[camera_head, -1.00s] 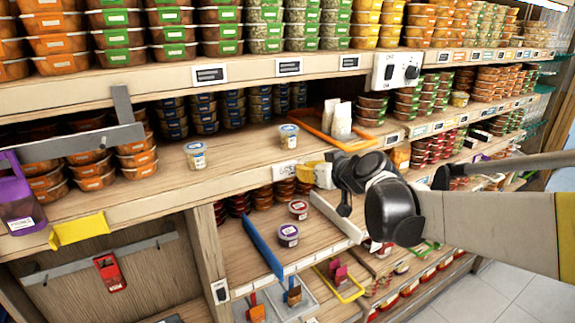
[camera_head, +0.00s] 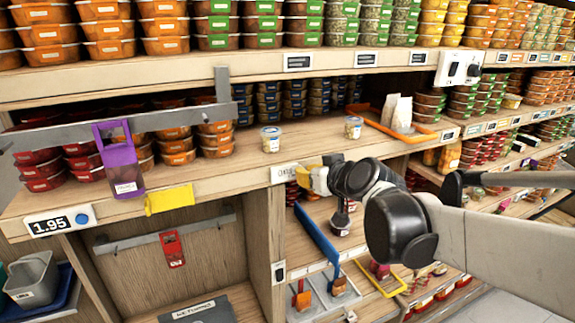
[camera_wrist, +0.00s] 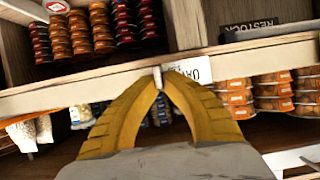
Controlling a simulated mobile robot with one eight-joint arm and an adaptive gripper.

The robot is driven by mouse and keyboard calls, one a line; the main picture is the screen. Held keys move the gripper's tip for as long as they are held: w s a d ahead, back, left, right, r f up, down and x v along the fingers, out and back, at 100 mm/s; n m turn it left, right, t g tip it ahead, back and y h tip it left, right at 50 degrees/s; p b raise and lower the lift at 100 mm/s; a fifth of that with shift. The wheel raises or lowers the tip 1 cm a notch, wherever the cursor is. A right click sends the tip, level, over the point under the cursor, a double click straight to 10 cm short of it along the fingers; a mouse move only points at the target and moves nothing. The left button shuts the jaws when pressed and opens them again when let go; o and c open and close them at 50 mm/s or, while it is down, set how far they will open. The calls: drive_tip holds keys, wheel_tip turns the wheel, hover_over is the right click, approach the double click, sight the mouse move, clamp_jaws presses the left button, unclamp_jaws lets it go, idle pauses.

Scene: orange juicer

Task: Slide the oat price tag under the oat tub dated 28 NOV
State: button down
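The oat price tag (camera_head: 285,173) is a white tag with dark lettering on the front edge of the middle shelf. My gripper (camera_head: 304,177) is at its right end, yellow fingertips against the shelf edge. In the wrist view the fingertips (camera_wrist: 159,77) are closed together on a small pale part beside the tag (camera_wrist: 189,71). Two small tubs with pale lids stand apart on the shelf. The left tub (camera_head: 270,138) is above and slightly left of the tag; the right tub (camera_head: 353,127) is further right. Their dates are too small to read.
An orange-edged tray (camera_head: 397,125) with pale bags stands right of the tubs. A purple holder (camera_head: 119,166), a yellow flap (camera_head: 169,199) and a 1.95 price display (camera_head: 59,221) are on the left. The shelf edge between the flap and the tag looks clear.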

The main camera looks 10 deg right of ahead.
idle(0.4)
drive_tip(key=c, duration=1.5)
unclamp_jaws()
drive_tip(key=shift+w, duration=0.1)
drive_tip(key=shift+c, duration=0.2)
drive_tip(key=v, duration=1.2)
drive_tip(key=s+d+f+m+g+h+b, duration=0.1)
drive_tip(key=s+f+b, duration=0.4)
drive_tip(key=f+b, duration=0.6)
drive_tip(key=s+d+f+m+g+h+b, duration=0.1)
drive_tip(key=s+f+g+b, duration=0.2)
drive_tip(key=f+b, duration=0.9)
drive_tip(key=s+d+f+m+g+h+b, duration=0.1)
drive_tip(key=s+f+b, duration=0.7)
drive_tip(key=f, duration=2)
drive_tip(key=d+h+b, duration=0.1)
drive_tip(key=b, duration=0.2)
drive_tip(key=shift+s+f+m+g+b, duration=0.15)
drive_tip(key=shift+s+m+g+b, duration=0.15)
drive_tip(key=shift+s+g, duration=0.1)
